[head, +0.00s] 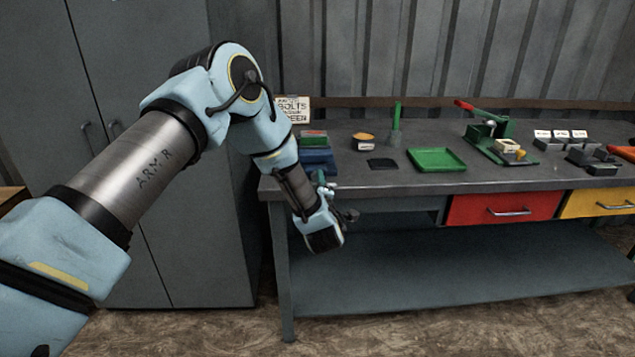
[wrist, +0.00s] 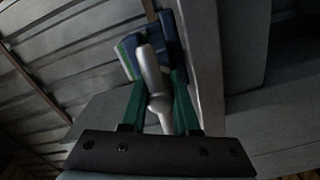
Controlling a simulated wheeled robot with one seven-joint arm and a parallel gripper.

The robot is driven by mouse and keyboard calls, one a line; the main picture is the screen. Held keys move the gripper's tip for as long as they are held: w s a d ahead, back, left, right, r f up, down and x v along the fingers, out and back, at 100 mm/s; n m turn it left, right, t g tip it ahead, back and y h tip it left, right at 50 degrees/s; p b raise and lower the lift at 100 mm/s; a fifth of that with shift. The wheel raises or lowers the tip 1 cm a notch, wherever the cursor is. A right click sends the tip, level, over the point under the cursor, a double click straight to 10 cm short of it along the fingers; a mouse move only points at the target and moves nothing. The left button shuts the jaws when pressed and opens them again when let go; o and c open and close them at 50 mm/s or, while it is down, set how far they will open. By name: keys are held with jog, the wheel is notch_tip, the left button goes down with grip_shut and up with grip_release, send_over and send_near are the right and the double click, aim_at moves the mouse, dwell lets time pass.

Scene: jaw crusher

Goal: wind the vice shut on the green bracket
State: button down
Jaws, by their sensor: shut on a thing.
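The blue vice (head: 318,158) stands at the left end of the bench, and its blue body also shows in the wrist view (wrist: 172,38). A green strip (wrist: 126,62) lies along the blue in the wrist view, seemingly the green bracket; its contact with both jaws cannot be made out. My gripper (wrist: 159,88) reaches up from below at the bench's front edge. Its green fingers are shut on the pale grey vice handle (wrist: 150,68), which stands between them. In the head view the gripper (head: 324,184) is small and partly hidden by my wrist.
The bench top (head: 385,183) carries a green tray (head: 437,160), a dark pad (head: 383,164), a green post (head: 396,125) and a green press with red lever (head: 488,135). Red (head: 505,208) and yellow (head: 600,203) drawers sit below. A grey cabinet (head: 190,240) stands left.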

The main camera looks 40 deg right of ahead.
jog(key=shift+f+m+b, duration=0.2)
jog(key=shift+m+b, duration=0.1)
jog(key=shift+b, duration=0.05)
jog(key=m+b, duration=0.3)
jog(key=m, duration=0.1)
jog(key=shift+f, duration=0.15)
jog(key=m+b, duration=0.3)
jog(key=m, duration=0.2)
jog(key=shift+b, duration=0.4)
jog(key=m+b, duration=0.1)
jog(key=m, duration=0.4)
jog(key=shift+a+b, duration=0.1)
jog(key=shift+b, duration=0.25)
jog(key=m, duration=0.5)
jog(key=shift+w+a+b, duration=0.1)
jog(key=shift+b, duration=0.2)
jog(key=shift+m, duration=0.3)
jog(key=c, duration=1)
grip_release()
jog(key=o, duration=0.3)
jog(key=shift+r, duration=0.2)
